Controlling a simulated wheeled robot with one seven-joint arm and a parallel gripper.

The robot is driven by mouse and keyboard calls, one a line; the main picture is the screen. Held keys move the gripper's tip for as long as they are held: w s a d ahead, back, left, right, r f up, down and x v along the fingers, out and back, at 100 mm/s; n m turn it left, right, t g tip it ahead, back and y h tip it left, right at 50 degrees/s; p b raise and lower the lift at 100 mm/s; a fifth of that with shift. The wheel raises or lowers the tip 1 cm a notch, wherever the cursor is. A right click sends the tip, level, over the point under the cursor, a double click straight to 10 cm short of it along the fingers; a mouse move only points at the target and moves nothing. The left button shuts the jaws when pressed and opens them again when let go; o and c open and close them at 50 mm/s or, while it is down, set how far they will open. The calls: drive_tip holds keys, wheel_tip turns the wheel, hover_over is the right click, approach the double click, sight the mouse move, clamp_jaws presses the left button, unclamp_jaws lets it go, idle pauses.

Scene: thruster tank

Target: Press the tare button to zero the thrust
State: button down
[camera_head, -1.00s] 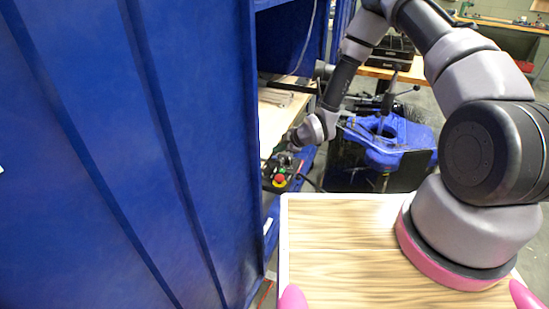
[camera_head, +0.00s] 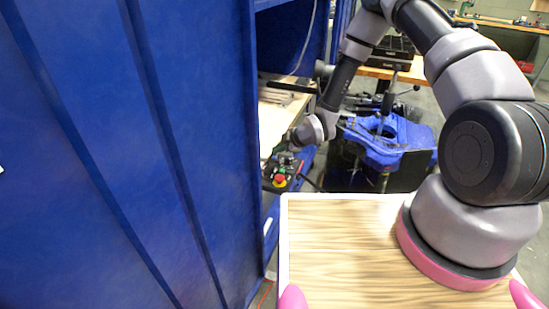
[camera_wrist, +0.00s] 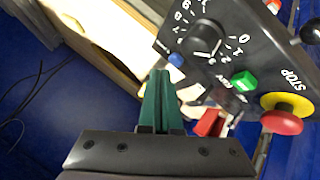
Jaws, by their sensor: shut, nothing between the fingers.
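A dark control panel (camera_wrist: 235,50) fills the upper right of the wrist view. It carries a numbered dial (camera_wrist: 204,40), a small blue button (camera_wrist: 176,59), a green button (camera_wrist: 244,80) and a red stop knob on a yellow base (camera_wrist: 284,113). I cannot read a tare label on any button. My gripper's green fingers (camera_wrist: 160,74) are shut and empty. Their tips appear just below and left of the blue button; I cannot tell whether they touch the panel. In the head view, the panel (camera_head: 274,168) is small and my gripper (camera_head: 284,157) is hard to make out beside it.
A tall blue metal wall (camera_head: 130,150) fills the left of the head view. A pale bench surface (camera_head: 275,120) lies behind the panel. A blue machine (camera_head: 385,145) stands right of my forearm. A red part (camera_wrist: 208,122) sits right of my fingers in the wrist view.

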sight(277, 160)
drive_tip(key=shift+f, duration=0.2)
drive_tip(key=shift+f, duration=0.25)
drive_tip(key=shift+f, duration=0.35)
idle(0.5)
drive_tip(key=shift+r, duration=0.8)
drive_tip(key=shift+r, duration=2.5)
